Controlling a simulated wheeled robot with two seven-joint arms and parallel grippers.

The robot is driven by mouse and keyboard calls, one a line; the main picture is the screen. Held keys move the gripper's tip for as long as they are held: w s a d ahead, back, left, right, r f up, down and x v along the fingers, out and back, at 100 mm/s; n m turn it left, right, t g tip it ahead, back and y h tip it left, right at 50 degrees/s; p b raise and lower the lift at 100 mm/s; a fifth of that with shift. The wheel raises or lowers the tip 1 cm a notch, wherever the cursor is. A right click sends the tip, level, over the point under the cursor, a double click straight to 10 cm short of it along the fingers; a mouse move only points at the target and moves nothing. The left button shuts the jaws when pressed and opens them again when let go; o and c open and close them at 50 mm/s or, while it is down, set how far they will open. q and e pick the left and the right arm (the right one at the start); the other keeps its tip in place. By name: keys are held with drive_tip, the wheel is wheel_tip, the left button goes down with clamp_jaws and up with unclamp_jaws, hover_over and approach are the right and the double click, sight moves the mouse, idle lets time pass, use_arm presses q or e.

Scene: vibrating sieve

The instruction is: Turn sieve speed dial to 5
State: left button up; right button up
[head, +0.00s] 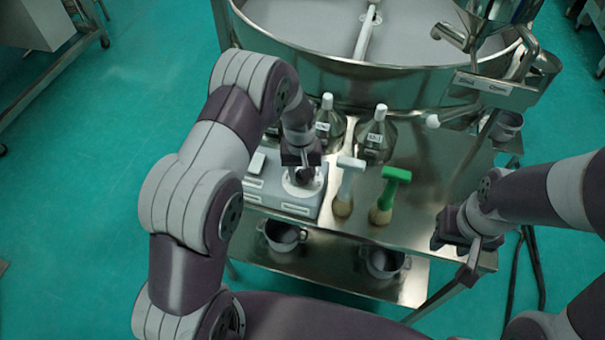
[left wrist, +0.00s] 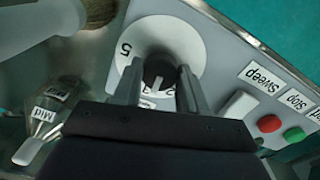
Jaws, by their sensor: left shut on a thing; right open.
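The speed dial's black knob (left wrist: 160,70) sits on a white round plate (left wrist: 185,38) on the grey control box (head: 265,198). In the left wrist view a "5" shows at the plate's left edge. The knob's white pointer mark faces down in that view, towards my gripper's body. A numeral near it is partly hidden by the fingers. My left gripper (left wrist: 157,82) is shut on the knob, one finger at each side. In the head view my left gripper (head: 302,172) covers most of the dial. My right gripper (head: 454,250) is open and empty, at the table's right front.
A red button (left wrist: 269,124), a green button (left wrist: 294,135) and a white switch (left wrist: 238,104) share the box. A white brush (head: 346,185) and a green brush (head: 387,195) stand right of it. Labelled flasks (head: 377,138) and the big sieve pan (head: 370,85) are behind.

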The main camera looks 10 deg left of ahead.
use_arm(q)
drive_tip(key=m+b, duration=0.1)
drive_tip(key=m, duration=0.3)
drive_tip(key=shift+w+r+m+b, duration=0.1)
drive_tip(key=shift+w+m+b, duration=0.1)
drive_tip(key=shift+m+b, duration=0.15)
drive_tip(key=m+b, duration=0.1)
drive_tip(key=m, duration=0.4)
drive_tip(key=shift+b, duration=0.35)
drive_tip(key=m+b, duration=0.1)
drive_tip(key=m, duration=0.4)
drive_tip(key=shift+r, duration=0.1)
drive_tip(key=shift+m, duration=2.15)
drive_tip(key=o, duration=1)
drive_tip(key=shift+o, duration=0.2)
drive_tip(key=shift+s, duration=0.1)
